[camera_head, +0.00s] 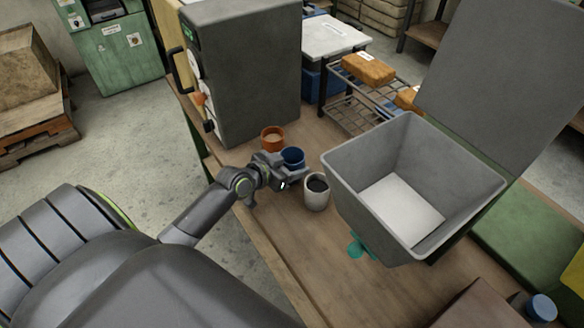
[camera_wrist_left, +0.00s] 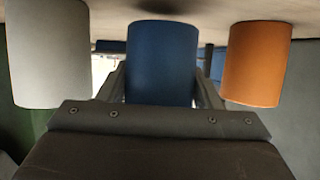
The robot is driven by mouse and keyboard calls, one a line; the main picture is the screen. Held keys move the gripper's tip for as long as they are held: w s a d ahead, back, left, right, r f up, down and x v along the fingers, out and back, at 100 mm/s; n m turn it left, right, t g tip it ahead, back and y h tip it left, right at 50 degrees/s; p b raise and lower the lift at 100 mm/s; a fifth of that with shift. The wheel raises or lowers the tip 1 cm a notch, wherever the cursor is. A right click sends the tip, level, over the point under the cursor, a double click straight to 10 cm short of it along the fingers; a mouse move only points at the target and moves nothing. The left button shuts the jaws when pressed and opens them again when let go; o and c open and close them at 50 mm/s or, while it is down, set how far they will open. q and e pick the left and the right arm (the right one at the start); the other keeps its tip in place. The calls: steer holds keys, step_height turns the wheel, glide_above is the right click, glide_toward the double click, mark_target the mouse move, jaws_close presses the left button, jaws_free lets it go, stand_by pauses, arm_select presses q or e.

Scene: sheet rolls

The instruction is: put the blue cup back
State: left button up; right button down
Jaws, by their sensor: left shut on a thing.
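The blue cup (camera_head: 292,155) stands in a row on the wooden table between an orange cup (camera_head: 272,137) and a white cup (camera_head: 316,194) with dark contents. My left gripper (camera_head: 286,170) is shut on the blue cup, and its fingers hide part of it in the head view. In the left wrist view the blue cup (camera_wrist_left: 161,62) sits between the two fingers (camera_wrist_left: 161,92), with the white cup (camera_wrist_left: 47,52) on the left and the orange cup (camera_wrist_left: 257,64) on the right, both apart from it. I cannot tell whether the blue cup touches the table. My right gripper is not in view.
A large grey machine (camera_head: 245,70) stands behind the cups. An open grey bin (camera_head: 345,170) with a white bottom is right of the white cup. A teal item (camera_head: 357,247) lies by the bin. The table (camera_head: 285,240) is bare in front of the cups.

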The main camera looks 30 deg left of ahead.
arm_select(q)
steer(key=shift+f, duration=0.7)
steer(key=shift+f, duration=0.25)
steer(key=o, duration=1)
steer(key=shift+r, duration=0.15)
steer(key=shift+r, duration=0.1)
steer(key=shift+s+r, duration=0.1)
steer(key=v, duration=1.1)
steer(key=shift+s+a+r, duration=0.1)
steer(key=shift+s, duration=0.3)
